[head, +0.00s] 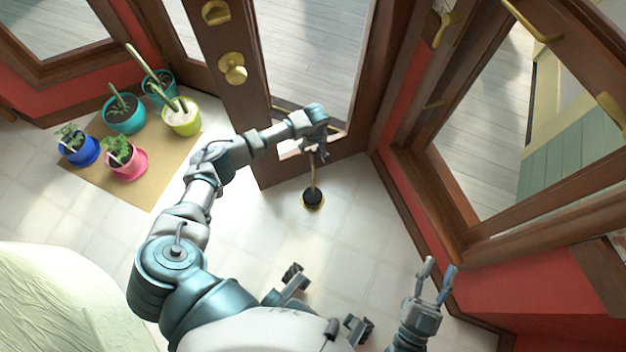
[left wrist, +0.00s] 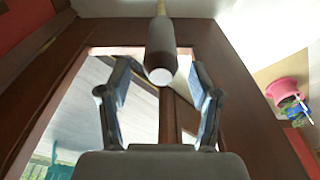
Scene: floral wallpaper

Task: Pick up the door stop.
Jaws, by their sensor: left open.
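The door stop (head: 312,198) stands on the tiled floor by the foot of the door. It has a round black and brass base and a thin upright stem. My left gripper (head: 318,152) is above the base, at the stem's upper end, with its fingers apart. In the left wrist view the door stop's dark handle (left wrist: 160,47) with a pale round end points between the two open fingers (left wrist: 160,82); I cannot tell whether they touch it. My right gripper (head: 439,268) is low at the right, fingers apart and empty, far from the door stop.
The brown glazed door (head: 242,110) is close behind my left gripper. Several potted plants stand on a tan mat (head: 154,190) at the left, including a pink pot (head: 127,164). A red wall and window frame (head: 440,215) bound the right. Floor around the door stop is clear.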

